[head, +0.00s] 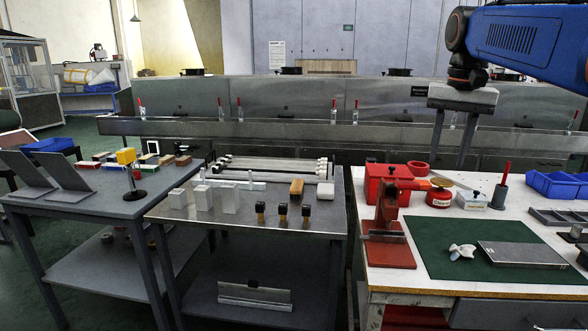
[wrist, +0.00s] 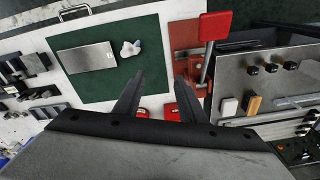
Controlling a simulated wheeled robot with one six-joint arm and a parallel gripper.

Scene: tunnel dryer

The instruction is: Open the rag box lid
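A red box (head: 376,180) stands at the back left of the white workbench, partly behind the red press; I take it as the rag box, though its lid is hard to make out. In the wrist view red shapes show low between the fingers; one seems to be this box (wrist: 171,111), largely hidden by my gripper. My gripper (head: 448,160) points down, open and empty, above the back of the workbench and right of the red box. Its two fingers stand apart in the wrist view (wrist: 160,75).
A red press (head: 389,225) stands in front of the box. A labelled red can (head: 438,196), a white labelled box (head: 474,199) and a grey cup (head: 499,195) stand to the right. A green mat (head: 440,263) bears a metal plate. A steel table (head: 270,222) with several blocks adjoins left.

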